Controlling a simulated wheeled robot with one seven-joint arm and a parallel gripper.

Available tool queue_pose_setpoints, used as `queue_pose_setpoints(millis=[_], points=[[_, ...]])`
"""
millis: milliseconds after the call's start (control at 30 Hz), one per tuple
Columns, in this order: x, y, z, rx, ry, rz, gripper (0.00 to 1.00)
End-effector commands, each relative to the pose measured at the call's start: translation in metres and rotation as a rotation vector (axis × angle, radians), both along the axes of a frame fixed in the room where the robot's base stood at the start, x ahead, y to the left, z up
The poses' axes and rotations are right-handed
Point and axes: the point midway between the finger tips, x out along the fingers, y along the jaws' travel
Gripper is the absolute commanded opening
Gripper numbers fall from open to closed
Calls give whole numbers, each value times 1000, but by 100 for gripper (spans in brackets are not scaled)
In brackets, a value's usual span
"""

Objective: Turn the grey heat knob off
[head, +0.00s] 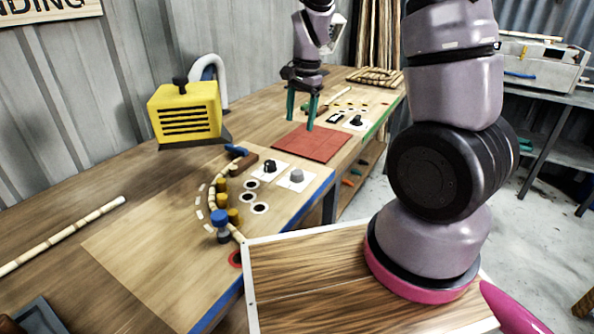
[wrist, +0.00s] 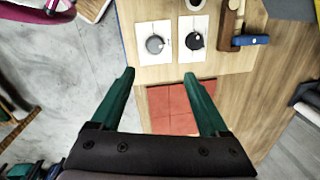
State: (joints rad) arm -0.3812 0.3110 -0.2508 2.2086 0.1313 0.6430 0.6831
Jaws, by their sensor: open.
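The grey heat knob (head: 297,175) sits on a white plate near the blue front edge of the table. It also shows in the wrist view (wrist: 155,44), with a small white mark at its right side. A black knob (head: 269,166) on its own white plate is beside it, and shows in the wrist view (wrist: 195,41). My gripper (head: 301,121) is open and empty, with green fingers pointing down above the far side of the red mat. In the wrist view my gripper (wrist: 159,75) has both knobs ahead of its fingertips, apart from them.
The red mat (head: 312,143) lies beyond the knobs. A yellow heater (head: 186,113) stands at the back. A curved rattan piece runs among yellow and blue pegs (head: 222,199). A blue-headed tool (wrist: 250,40) lies close to the black knob. Another black knob (head: 357,121) is farther right.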

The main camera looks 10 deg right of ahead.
Motion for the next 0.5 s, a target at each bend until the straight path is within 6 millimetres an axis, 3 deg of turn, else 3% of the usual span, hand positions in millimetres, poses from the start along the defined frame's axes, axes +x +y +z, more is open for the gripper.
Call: queue_pose_setpoints(millis=[33,100,200,500], points=[[3,3,-21,-20,29,-18,78],[6,4,-42,-45,53,-47,78],[9,5,-64,-70,75,-76,78],[10,5,-95,-89,90,-100,78]])
